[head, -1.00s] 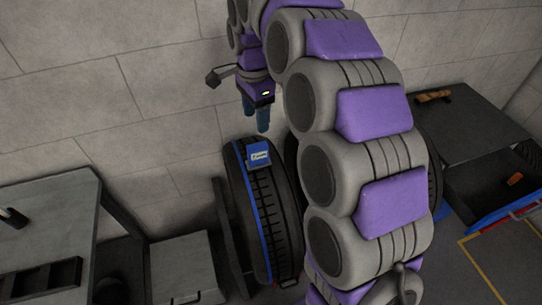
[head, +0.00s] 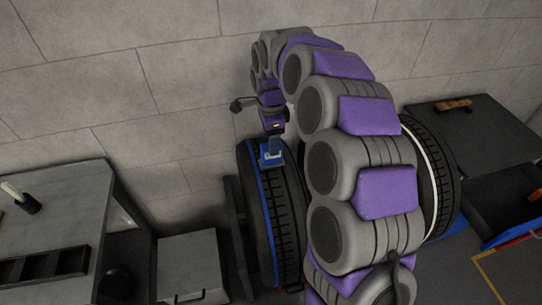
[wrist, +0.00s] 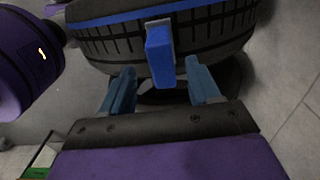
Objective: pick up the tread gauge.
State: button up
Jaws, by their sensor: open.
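The tread gauge (head: 271,154) is a small blue block with a pale face. It sits on the top of a black tyre (head: 262,215) with a blue stripe. In the wrist view the gauge (wrist: 159,57) shows as a blue block with a grey plate behind it, against the tyre tread. My gripper (wrist: 160,85) is open, with one blue finger on each side of the gauge's lower end. I cannot tell whether the fingers touch it. In the head view my gripper (head: 273,139) is right at the gauge and partly covers it.
A grey table (head: 60,215) with a dark slotted tray (head: 45,267) stands at the left. A grey box (head: 190,265) is beside the tyre. Another tyre (head: 437,180) is behind my arm. A dark bench (head: 475,135) stands at the right. The wall is close behind.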

jog(key=shift+w+f+b, duration=0.15)
jog(key=shift+f+b, duration=0.5)
jog(key=shift+f, duration=2.45)
grip_shut()
jog(key=shift+r, duration=0.1)
